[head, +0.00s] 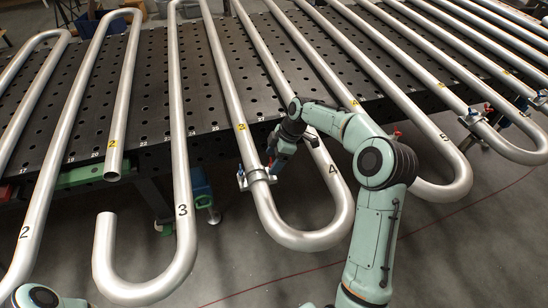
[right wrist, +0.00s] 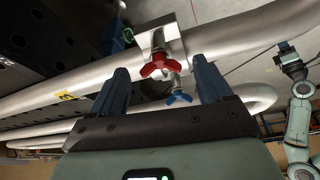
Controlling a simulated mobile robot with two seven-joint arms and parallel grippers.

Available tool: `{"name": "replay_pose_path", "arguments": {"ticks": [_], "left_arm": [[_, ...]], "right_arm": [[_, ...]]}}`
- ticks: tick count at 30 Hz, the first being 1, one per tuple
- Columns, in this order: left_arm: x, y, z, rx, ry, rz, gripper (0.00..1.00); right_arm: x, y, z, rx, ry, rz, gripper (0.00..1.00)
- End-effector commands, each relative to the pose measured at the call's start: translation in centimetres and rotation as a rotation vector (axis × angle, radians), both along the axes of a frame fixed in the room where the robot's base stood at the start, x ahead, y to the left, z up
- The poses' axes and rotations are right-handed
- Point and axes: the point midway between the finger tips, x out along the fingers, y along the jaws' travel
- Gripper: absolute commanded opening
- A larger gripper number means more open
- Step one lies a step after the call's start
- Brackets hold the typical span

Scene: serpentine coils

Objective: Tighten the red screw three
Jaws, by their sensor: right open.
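A red star-shaped screw (right wrist: 162,65) sits on a silver clamp (right wrist: 160,38) around a thick metal pipe in the right wrist view. A blue screw (right wrist: 178,97) sits just beyond it. My right gripper (right wrist: 162,80) is open, with its two blue fingers on either side of the red screw and apart from it. In the head view, my right gripper (head: 278,152) is beside the clamp (head: 257,178) on the pipe by the label 4; the screw there is mostly hidden. A dark gripper end (right wrist: 291,66), seemingly my left one, shows small in the right wrist view; its jaws are unclear.
Long serpentine pipes (head: 180,120) run over a black perforated table (head: 150,90) and curve past its front edge. More clamps with red and blue screws (head: 470,117) sit on pipes at the right. Grey floor (head: 230,265) is free in front.

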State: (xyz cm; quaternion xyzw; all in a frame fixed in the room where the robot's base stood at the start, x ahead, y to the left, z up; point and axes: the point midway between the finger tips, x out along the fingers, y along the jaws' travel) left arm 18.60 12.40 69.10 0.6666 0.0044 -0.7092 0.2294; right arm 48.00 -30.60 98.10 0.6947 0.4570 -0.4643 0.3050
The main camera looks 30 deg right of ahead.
Motion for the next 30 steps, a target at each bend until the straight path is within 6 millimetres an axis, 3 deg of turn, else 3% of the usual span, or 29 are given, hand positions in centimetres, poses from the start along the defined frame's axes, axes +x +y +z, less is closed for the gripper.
{"name": "replay_pose_path", "arguments": {"ticks": [5, 10, 20, 30], "left_arm": [[0.0, 0.0, 0.0, 0.0, 0.0, 0.0, 0.32], [0.0, 0.0, 0.0, 0.0, 0.0, 0.0, 0.32], [-0.6, 0.0, -0.4, 0.0, 0.007, 0.0, 0.32], [-3.2, 0.0, -2.8, 0.0, 0.037, 0.0, 0.32]], "right_arm": [[0.0, 0.0, 0.0, 0.0, 0.0, 0.0, 0.79], [0.0, 0.0, 0.0, 0.0, 0.0, 0.0, 0.23], [-0.1, 0.0, -0.1, -0.001, -0.001, -0.029, 0.22], [-0.4, 0.1, -0.3, -0.002, -0.002, -0.234, 0.22]]}}
